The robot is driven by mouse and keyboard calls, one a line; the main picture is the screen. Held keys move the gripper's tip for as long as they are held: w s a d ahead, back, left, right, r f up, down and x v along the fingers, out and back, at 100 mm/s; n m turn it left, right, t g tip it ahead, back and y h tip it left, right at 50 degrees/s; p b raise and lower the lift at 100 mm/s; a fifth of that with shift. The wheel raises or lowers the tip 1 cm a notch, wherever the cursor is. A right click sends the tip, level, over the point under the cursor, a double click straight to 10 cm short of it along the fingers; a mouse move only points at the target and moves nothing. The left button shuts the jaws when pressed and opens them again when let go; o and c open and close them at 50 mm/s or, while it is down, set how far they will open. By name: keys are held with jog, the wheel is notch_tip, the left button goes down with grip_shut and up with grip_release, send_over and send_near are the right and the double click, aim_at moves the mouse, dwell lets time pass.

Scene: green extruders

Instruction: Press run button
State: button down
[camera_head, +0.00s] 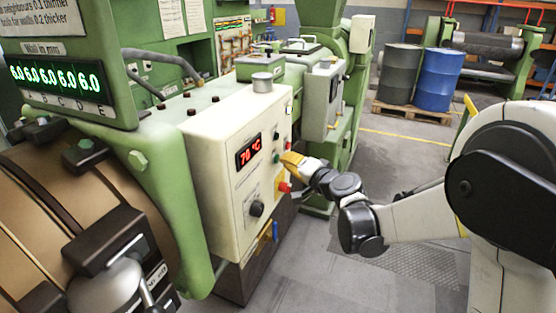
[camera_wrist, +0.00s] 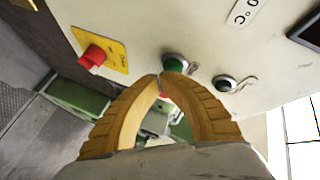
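A white control box (camera_head: 225,185) carries a red "70 °C" display (camera_head: 249,151) and several buttons. In the wrist view a round green button (camera_wrist: 176,63) in a metal ring sits on the white panel; its label is not readable. My gripper (camera_wrist: 160,76) has two yellow curved fingers with their tips together, empty, right by the green button's lower left edge. I cannot tell whether they touch it. In the head view my gripper (camera_head: 287,160) is at the box's right side. A black button (camera_wrist: 224,83) is right of the green one.
A red emergency button (camera_wrist: 92,57) on a yellow plate is left of the fingers in the wrist view. A black knob (camera_head: 257,208) is low on the box. Blue (camera_head: 438,80) and grey (camera_head: 400,73) barrels stand on a pallet behind. Open floor lies below my arm.

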jog(key=shift+w+a, duration=0.15)
jog(key=shift+a, duration=0.2)
dwell(0.3)
jog(key=shift+d, duration=0.15)
jog(key=shift+s+d, duration=0.3)
jog(key=shift+d, duration=0.3)
jog(key=d, duration=0.1)
jog(key=s+d, duration=0.1)
jog(key=d, duration=0.2)
jog(key=shift+s+d+b, duration=0.35)
jog(key=shift+b, duration=0.05)
jog(key=shift+s, duration=0.1)
dwell(0.5)
jog(key=s+d+f+n+g+h+b, duration=0.1)
jog(key=s+d, duration=0.4)
jog(key=s, duration=0.6)
jog(key=s+d+f+n+g+h+b, duration=0.2)
jog(key=s+d+f+h, duration=0.3)
jog(key=s, duration=0.6)
jog(key=s+d+f+n+g+h+b, duration=0.2)
jog(key=s+d, duration=0.3)
jog(key=s, duration=0.6)
jog(key=shift+s+d+f+g+h, duration=0.15)
jog(key=shift+d+f+g+h, duration=0.25)
jog(key=shift+g, duration=0.1)
